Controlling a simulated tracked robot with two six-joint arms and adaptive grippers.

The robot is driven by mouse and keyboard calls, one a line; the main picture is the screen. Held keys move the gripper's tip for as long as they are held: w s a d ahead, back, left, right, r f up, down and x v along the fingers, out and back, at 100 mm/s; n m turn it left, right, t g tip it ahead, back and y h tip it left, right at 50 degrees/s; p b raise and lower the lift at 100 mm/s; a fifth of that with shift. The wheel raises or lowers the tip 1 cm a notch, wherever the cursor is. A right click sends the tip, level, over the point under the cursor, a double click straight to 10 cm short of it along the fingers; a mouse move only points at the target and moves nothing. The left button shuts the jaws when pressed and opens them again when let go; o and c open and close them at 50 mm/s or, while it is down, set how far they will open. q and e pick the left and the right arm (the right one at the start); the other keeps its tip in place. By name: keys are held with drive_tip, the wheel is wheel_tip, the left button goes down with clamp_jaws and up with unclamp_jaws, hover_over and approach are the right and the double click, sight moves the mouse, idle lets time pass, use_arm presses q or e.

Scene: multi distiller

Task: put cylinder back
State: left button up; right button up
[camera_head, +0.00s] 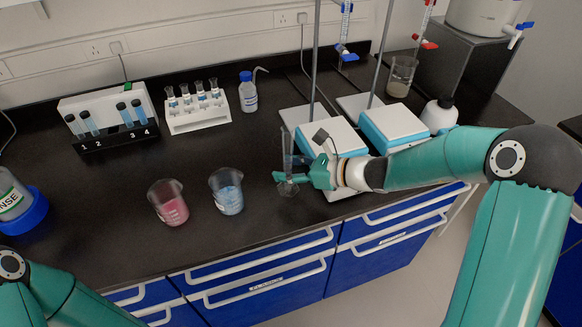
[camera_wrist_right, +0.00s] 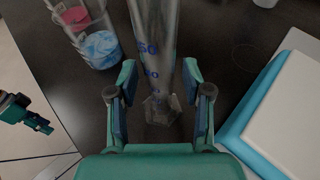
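The clear graduated cylinder (camera_head: 287,150) stands upright near the front edge of the black bench, with a hexagonal base. It also shows in the right wrist view (camera_wrist_right: 155,45), with blue marks on its wall. My right gripper (camera_head: 287,177) reaches in from the right, low on the cylinder just above its base. I cannot tell whether the base touches the bench. My left arm shows at the lower left; its gripper is outside the head view.
A beaker of pink liquid (camera_head: 169,203) and a beaker of blue liquid (camera_head: 227,191) stand left of the cylinder. Behind are a test tube rack (camera_head: 115,138), a white rack (camera_head: 198,116) and a bottle (camera_head: 248,92). Stirrer plates (camera_head: 332,133) stand close behind my right gripper.

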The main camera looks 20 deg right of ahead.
drive_tip(key=shift+r, duration=0.1)
drive_tip(key=v, duration=1.1)
drive_tip(key=shift+s+d+r, duration=0.15)
drive_tip(key=shift+s+d, duration=0.05)
drive_tip(key=shift+d, duration=0.1)
drive_tip(key=shift+s, duration=0.1)
